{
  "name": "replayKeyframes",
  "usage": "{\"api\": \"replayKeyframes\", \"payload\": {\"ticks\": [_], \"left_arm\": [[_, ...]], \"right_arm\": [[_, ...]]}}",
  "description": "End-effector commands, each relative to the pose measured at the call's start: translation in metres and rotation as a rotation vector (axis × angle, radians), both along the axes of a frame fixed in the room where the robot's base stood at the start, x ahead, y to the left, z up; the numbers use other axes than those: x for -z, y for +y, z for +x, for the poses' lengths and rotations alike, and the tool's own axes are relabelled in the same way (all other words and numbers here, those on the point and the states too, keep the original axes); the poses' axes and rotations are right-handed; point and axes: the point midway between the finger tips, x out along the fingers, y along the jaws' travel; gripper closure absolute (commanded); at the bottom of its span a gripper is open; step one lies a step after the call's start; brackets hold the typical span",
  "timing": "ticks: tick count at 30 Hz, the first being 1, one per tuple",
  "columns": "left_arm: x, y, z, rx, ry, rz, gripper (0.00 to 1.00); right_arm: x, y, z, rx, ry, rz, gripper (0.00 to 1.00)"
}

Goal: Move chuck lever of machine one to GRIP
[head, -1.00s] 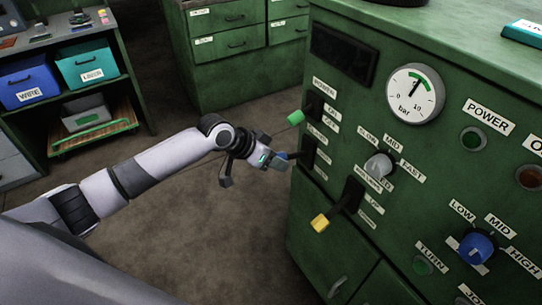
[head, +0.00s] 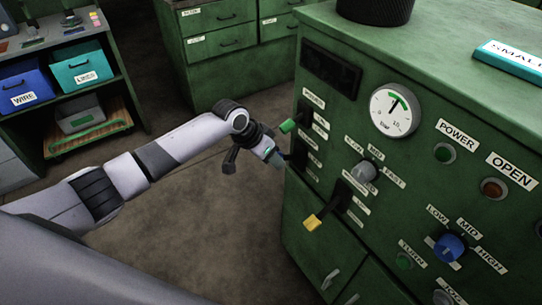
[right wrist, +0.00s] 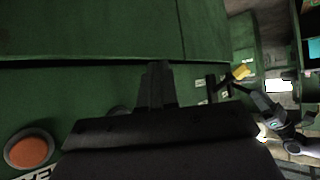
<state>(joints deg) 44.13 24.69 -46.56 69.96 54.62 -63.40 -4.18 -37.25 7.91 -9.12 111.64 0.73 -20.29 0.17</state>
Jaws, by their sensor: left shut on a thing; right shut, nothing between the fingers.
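The green machine's front panel carries several levers in slots on its left part. One has a green tip (head: 288,126) and sticks out at the upper left. Another has a yellow tip (head: 313,222) and points down and out. Between them is a middle lever slot (head: 300,155). My left gripper (head: 277,160) is at that slot, shut on the middle lever, whose handle it mostly hides. The small labels are too blurred to read, so GRIP cannot be made out. My right gripper (right wrist: 155,88) is shut and empty in the right wrist view, near the green panel.
A pressure gauge (head: 395,112), a grey knob (head: 363,172) and a blue knob (head: 449,247) sit on the panel. A shelf with a blue bin (head: 24,86) and teal bin (head: 85,66) stands at left. The floor between is clear.

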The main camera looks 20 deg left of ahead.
Motion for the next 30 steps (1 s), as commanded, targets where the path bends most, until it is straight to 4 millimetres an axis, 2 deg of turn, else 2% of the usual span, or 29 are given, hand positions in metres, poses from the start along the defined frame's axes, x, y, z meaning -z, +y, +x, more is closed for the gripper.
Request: {"api": "replayKeyframes", "payload": {"ticks": [2,3,4,5,17,30], "left_arm": [[0.001,-0.001,-0.001,0.002,0.002,0.002,1.0],[0.001,-0.001,-0.001,0.002,0.001,0.002,0.54],[0.0,-0.001,-0.001,0.002,0.001,0.002,0.44],[0.0,-0.001,-0.001,0.002,0.0,0.001,0.39],[-0.006,0.002,-0.002,0.0,-0.002,0.0,0.39],[-0.053,0.021,-0.021,0.002,-0.002,0.001,0.39]], "right_arm": [[0.0,0.0,0.0,-0.001,0.0,-0.001,1.0],[0.0,0.0,0.0,-0.002,0.0,-0.001,1.0],[0.0,0.0,0.0,-0.002,-0.001,-0.001,1.0],[0.0,0.0,0.0,-0.002,-0.001,-0.001,1.0],[-0.002,0.0,0.001,-0.002,-0.002,-0.001,1.0],[-0.005,0.0,0.001,-0.001,-0.003,-0.001,1.0]]}}
